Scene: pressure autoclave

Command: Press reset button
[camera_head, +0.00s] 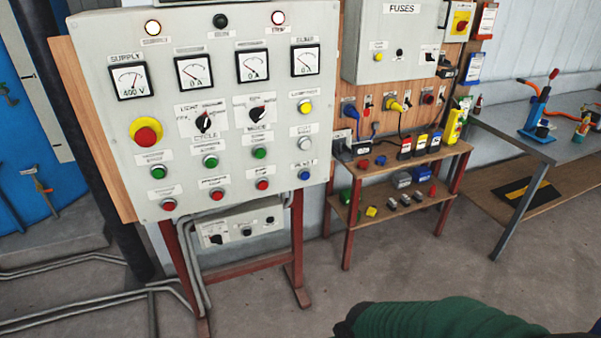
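A grey control panel (230,187) stands upright at the left on a red frame. Its lower part carries rows of small round buttons. A blue button (305,175) sits at the bottom right of the panel; the small label above it is too blurred to read surely. Green buttons (259,152) and red buttons (262,185) sit to its left. A white button (305,143) and a yellow one (305,107) are above it. A large red knob on yellow (146,132) is at the panel's left. Neither of my grippers shows, and nothing touches the panel.
A fuse box (385,65) and a small shelf (400,158) with plugs and switches stand right of the panel. A workbench (510,125) is farther right. Pipes (90,258) run along the floor at left. A dark green form (445,318) at the bottom edge is unclear.

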